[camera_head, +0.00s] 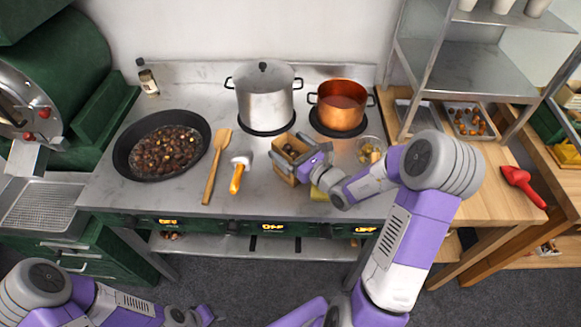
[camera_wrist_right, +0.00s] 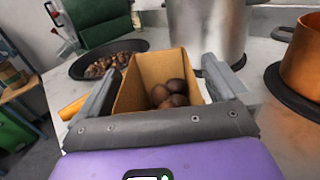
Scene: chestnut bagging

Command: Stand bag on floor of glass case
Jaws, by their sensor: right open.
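An open-topped brown paper bag (camera_head: 285,166) stands upright on the steel stove top between the wooden-handled tool and the copper pot. It also shows in the right wrist view (camera_wrist_right: 146,68) with several chestnuts (camera_wrist_right: 171,95) inside. My right gripper (camera_head: 293,155) is open around the bag, one finger on each side; in the right wrist view the fingers (camera_wrist_right: 163,78) flank its walls, and I cannot tell whether they touch. My left arm is low at the left, its gripper (camera_head: 203,314) only partly visible. A metal-framed shelf unit (camera_head: 468,60) at the right may be the glass case.
A pan of chestnuts (camera_head: 167,152), a wooden spatula (camera_head: 216,163), an orange-handled tool (camera_head: 238,174), a steel pot (camera_head: 265,100) and a copper pot (camera_head: 340,107) surround the bag. A glass bowl (camera_head: 369,150) sits right of it. A red tool (camera_head: 521,185) lies on the wooden counter.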

